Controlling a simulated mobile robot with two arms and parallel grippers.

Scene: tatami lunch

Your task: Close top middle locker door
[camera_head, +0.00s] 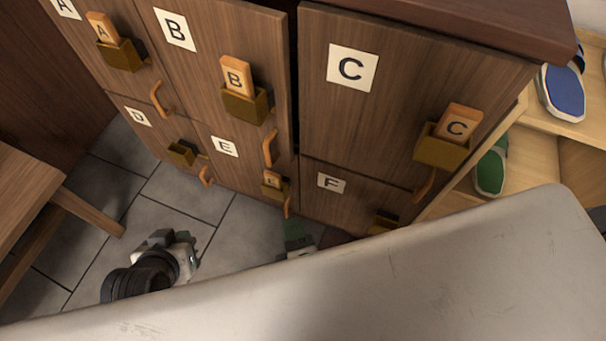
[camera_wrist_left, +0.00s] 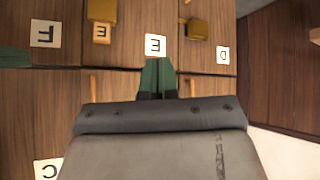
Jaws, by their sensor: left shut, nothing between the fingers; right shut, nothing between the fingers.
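The top middle locker door, labelled B (camera_head: 175,30), is wooden with an orange handle (camera_head: 269,148) low on its right side. A dark gap runs along its right edge beside door C; it looks nearly flush, perhaps slightly ajar. My left gripper (camera_head: 165,245) is low in front of the lockers, its fingers mostly hidden in the head view. In the left wrist view, upside down, its green fingers (camera_wrist_left: 157,75) are shut, empty, in front of door E (camera_wrist_left: 155,45). My right gripper (camera_head: 297,232) shows only as a green tip near E and F, mostly hidden by my pale body.
Doors A (camera_head: 65,8) and C (camera_head: 352,67) flank B; D (camera_head: 138,116) and F (camera_head: 331,182) are below. Brass holders with lettered wooden tags protrude from the doors. A wooden bench (camera_head: 25,195) stands left, slipper shelves (camera_head: 540,120) right. Grey floor tiles (camera_head: 185,195) lie bare between bench and lockers.

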